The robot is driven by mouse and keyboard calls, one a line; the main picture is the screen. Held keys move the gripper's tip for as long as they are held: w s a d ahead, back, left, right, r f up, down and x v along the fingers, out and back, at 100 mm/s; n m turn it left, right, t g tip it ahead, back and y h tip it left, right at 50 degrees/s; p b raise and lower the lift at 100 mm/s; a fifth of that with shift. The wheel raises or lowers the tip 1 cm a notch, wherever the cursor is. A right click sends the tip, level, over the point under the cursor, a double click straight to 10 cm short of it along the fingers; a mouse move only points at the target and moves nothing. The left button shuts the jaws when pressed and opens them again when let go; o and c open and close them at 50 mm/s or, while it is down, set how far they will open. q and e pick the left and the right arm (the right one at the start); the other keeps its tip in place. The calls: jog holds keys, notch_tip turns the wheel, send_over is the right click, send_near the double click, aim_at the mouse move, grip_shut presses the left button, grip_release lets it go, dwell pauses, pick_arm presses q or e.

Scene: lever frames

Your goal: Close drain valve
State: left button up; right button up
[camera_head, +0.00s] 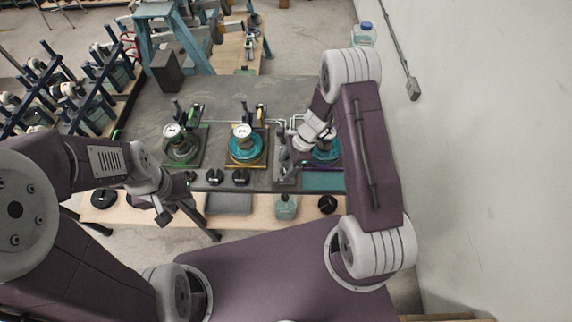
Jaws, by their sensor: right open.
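Three lever frames stand in a row on the dark grey bench. The left one (183,165) has a green edge, a white-topped round body and a dark upright handle. I cannot tell which part is the drain valve.
Two black knobs (228,177) sit at the bench's front edge. A wall (480,150) bounds the right. Blue racks (90,85) stand at left.

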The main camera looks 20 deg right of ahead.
grip_shut()
jog(key=shift+w+n+g+p, duration=0.1)
jog(key=shift+n+g+p, duration=0.25)
jog(key=shift+n, duration=0.55)
jog(key=n+g, duration=0.1)
jog(key=n, duration=0.1)
jog(key=shift+w+n, duration=0.1)
jog(key=shift+n, duration=0.2)
jog(key=n+g+b, duration=0.1)
jog(key=n, duration=0.1)
jog(key=n+h+b, duration=0.1)
jog(key=n, duration=0.2)
jog(key=shift+w+a+f+n+g, duration=0.15)
jog(key=shift+n+g, duration=0.15)
jog(key=shift+g, duration=0.05)
jog(key=shift+a+n+g+h+b, duration=0.1)
jog(key=shift+n+g+h+b, duration=0.3)
jog(key=shift+n, duration=0.85)
jog(key=shift+n+g+h+b, duration=0.1)
jog(key=shift+n+h+b, duration=0.6)
jog(key=shift+n, duration=0.55)
